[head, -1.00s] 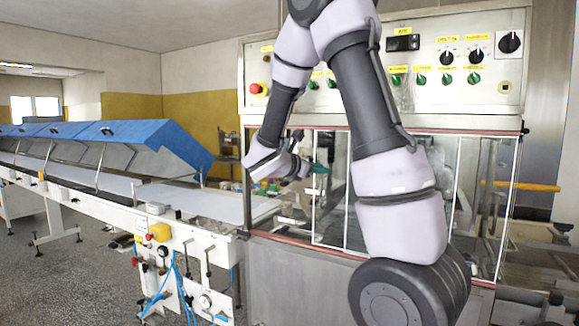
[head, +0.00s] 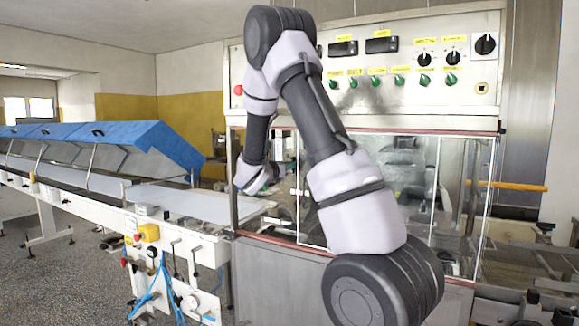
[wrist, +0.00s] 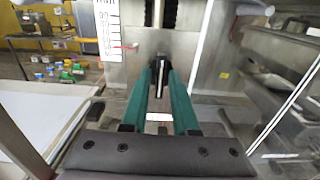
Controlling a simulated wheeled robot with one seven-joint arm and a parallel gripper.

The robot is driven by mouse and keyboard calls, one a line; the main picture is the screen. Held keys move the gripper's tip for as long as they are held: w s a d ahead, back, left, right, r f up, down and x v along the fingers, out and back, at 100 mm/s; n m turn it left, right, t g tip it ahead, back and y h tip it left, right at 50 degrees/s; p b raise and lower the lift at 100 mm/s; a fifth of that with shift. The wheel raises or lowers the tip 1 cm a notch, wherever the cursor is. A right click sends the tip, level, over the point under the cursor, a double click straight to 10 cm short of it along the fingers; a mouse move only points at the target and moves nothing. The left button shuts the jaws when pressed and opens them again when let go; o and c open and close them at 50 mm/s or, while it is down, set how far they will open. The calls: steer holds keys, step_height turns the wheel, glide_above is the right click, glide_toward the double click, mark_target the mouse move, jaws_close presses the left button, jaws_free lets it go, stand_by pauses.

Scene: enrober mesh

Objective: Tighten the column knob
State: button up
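In the wrist view, a dark knob-like part (wrist: 157,63) sits on a metal column (wrist: 172,40), with a bright rod pointing down toward me; I take it to be the column knob. My gripper (wrist: 160,74) has two green fingers, apart, with the dark part and rod lined up in the gap between them. Whether the fingertips reach or touch it cannot be told. In the head view, my gripper (head: 284,172) is at the left end of the machine enclosure, mostly hidden by glass and frame. The knob cannot be made out there.
A printed scale (wrist: 107,25) stands left of the column. A white conveyor belt (head: 185,203) runs off left beneath blue covers (head: 150,138). The control panel (head: 420,65) is above.

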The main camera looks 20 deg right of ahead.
steer(key=shift+w+d, duration=0.15)
steer(key=shift+d, duration=0.15)
jaws_close()
